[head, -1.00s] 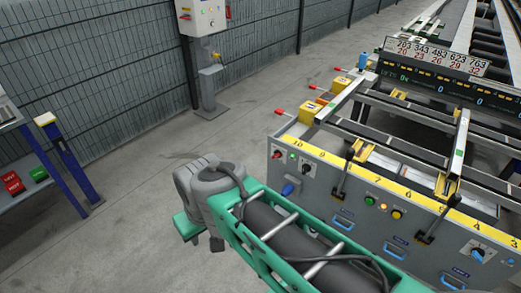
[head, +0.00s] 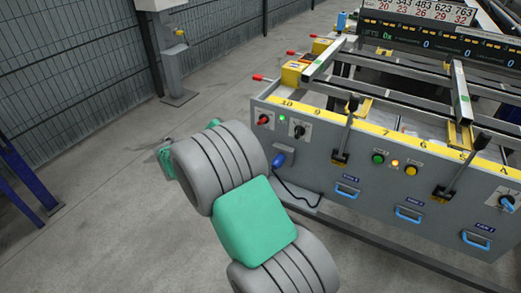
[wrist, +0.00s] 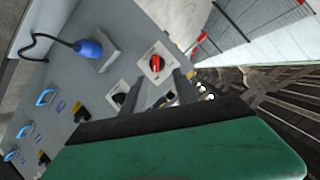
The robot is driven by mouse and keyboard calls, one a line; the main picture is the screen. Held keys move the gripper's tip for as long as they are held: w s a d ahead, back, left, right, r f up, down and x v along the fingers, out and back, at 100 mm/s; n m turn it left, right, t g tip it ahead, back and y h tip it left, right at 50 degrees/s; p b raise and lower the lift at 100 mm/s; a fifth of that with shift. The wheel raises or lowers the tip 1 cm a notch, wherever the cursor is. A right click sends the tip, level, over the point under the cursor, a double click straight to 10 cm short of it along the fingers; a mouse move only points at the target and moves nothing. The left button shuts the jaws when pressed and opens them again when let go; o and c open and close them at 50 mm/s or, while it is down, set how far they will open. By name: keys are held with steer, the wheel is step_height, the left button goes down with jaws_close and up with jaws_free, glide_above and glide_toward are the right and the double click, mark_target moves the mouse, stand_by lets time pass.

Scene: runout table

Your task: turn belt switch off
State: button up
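On the grey front panel (head: 330,165), a red rotary switch (head: 264,119) sits at the far left beside a lit green lamp (head: 282,118). A black rotary switch (head: 298,131) is just to its right. Their labels are too small to read, so I cannot tell which is the belt switch. In the wrist view, the red switch (wrist: 155,64) lies just beyond my gripper (wrist: 160,80), with the black switch (wrist: 121,97) beside the left finger. My gripper's two dark fingers are apart with nothing between them. In the head view my arm hides the gripper.
A blue plug (head: 279,160) with a black cable hangs on the panel below the switches. Black levers (head: 343,148), a green button (head: 378,158) and blue handles (head: 346,191) are further right. Red-tipped handles (head: 261,78) stick out above.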

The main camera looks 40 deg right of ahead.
mark_target(261, 122)
steer(key=w+d+f+m+h+b, duration=0.1)
steer(key=d, duration=0.3)
steer(key=w+d+f+m+h+b, duration=0.1)
steer(key=d+f+h, duration=0.1)
steer(key=d, duration=0.2)
steer(key=w+d+f+m+h+b, duration=0.1)
steer(key=d+f, duration=0.1)
steer(key=d, duration=0.1)
steer(key=shift+w+d+t+b, duration=0.15)
steer(key=shift+d+t+b, duration=0.15)
steer(key=shift+d, duration=0.1)
jaws_close()
